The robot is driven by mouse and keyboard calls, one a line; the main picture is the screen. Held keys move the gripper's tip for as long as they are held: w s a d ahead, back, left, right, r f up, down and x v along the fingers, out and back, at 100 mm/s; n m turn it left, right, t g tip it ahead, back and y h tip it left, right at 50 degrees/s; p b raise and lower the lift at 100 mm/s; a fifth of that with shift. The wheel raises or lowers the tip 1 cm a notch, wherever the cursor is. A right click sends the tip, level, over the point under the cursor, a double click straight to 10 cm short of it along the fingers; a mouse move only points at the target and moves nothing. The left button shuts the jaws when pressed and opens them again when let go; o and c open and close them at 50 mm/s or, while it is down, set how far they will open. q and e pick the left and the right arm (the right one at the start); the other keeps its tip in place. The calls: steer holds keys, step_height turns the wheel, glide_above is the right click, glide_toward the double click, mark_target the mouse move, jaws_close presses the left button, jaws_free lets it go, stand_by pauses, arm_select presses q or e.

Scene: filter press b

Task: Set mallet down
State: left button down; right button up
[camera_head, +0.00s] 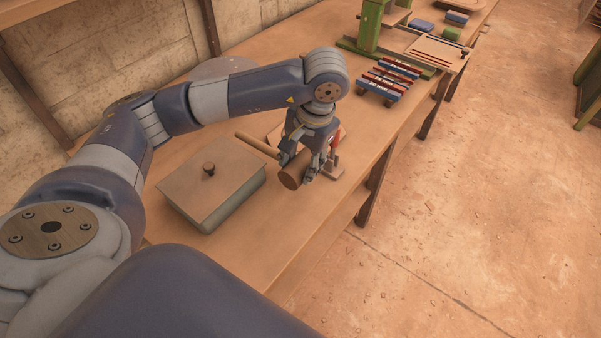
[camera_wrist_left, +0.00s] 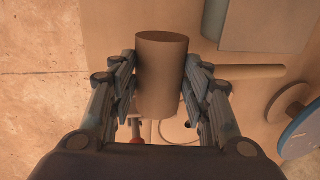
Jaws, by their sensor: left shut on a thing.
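The wooden mallet has a cylindrical head (camera_head: 293,171) and a long round handle (camera_head: 257,144) that points up and left in the head view. My left gripper (camera_head: 302,168) is shut on the mallet head, with one finger on each side. In the left wrist view the mallet head (camera_wrist_left: 161,75) sits between the two fingers, and the handle (camera_wrist_left: 248,71) runs off to the right behind one finger. The mallet is over the wooden bench (camera_head: 262,235). I cannot tell whether it touches the bench top. My right gripper is not in view.
A lidded box (camera_head: 212,187) with a dark knob stands left of the mallet. A small red-handled item (camera_head: 334,150) is just behind the gripper. A rack of red and blue bars (camera_head: 389,79) and a green frame (camera_head: 372,22) stand farther back. Bare bench lies in front.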

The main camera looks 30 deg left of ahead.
arm_select(q)
steer(key=shift+f, duration=0.55)
steer(key=shift+d+x, duration=0.25)
steer(key=shift+x, duration=0.9)
steer(key=shift+f, duration=0.55)
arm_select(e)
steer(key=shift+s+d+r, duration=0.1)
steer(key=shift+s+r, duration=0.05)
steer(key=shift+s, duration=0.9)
arm_select(q)
steer(key=shift+f, duration=0.15)
steer(key=c, duration=1.1)
jaws_free()
steer(key=shift+o, duration=1.2)
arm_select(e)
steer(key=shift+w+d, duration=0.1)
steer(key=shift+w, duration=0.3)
